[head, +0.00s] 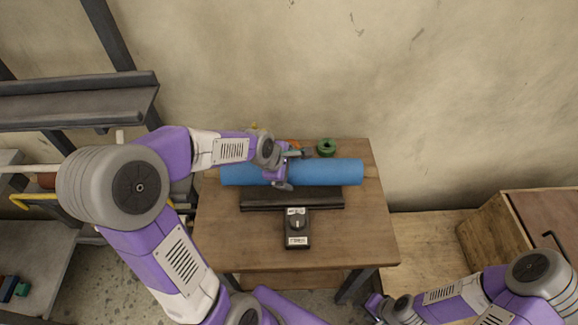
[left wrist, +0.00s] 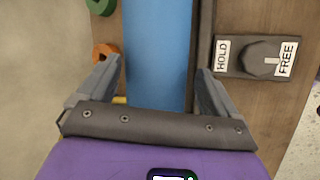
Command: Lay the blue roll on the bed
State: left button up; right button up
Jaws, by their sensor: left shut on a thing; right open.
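The blue roll (head: 325,172) lies level, left to right, across the back part of the wooden table. My left gripper (head: 281,174) is shut on it a little left of its middle; in the left wrist view the fingers stand on both sides of the roll (left wrist: 157,55). The dark bed (head: 292,202) shows along the roll's front side, partly hidden by it. I cannot tell whether the roll touches the bed or hangs above it. My right gripper (head: 374,305) is open and empty, low, in front of the table.
A black box with a knob (head: 297,228) stands in front of the bed; its labels read HOLD and FREE (left wrist: 265,58). A green ring (head: 326,147) and an orange ring (left wrist: 104,52) lie behind the roll. The table's (head: 355,240) front right is clear. A wooden cabinet (head: 500,235) stands right.

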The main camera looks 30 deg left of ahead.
pick_arm(q)
jog(key=shift+w+f+b, duration=0.15)
jog(key=shift+f+b, duration=0.7)
jog(key=shift+f, duration=1.45)
jog(key=o, duration=1.7)
jog(key=shift+s+f, duration=0.2)
jog(key=shift+s, duration=0.05)
jog(key=shift+r, duration=0.1)
jog(key=p+v, duration=0.3)
jog(key=v, duration=0.8)
jog(key=shift+s+a+r+p, duration=0.1)
jog(key=shift+s+r+p, duration=0.15)
jog(key=shift+r+p, duration=0.1)
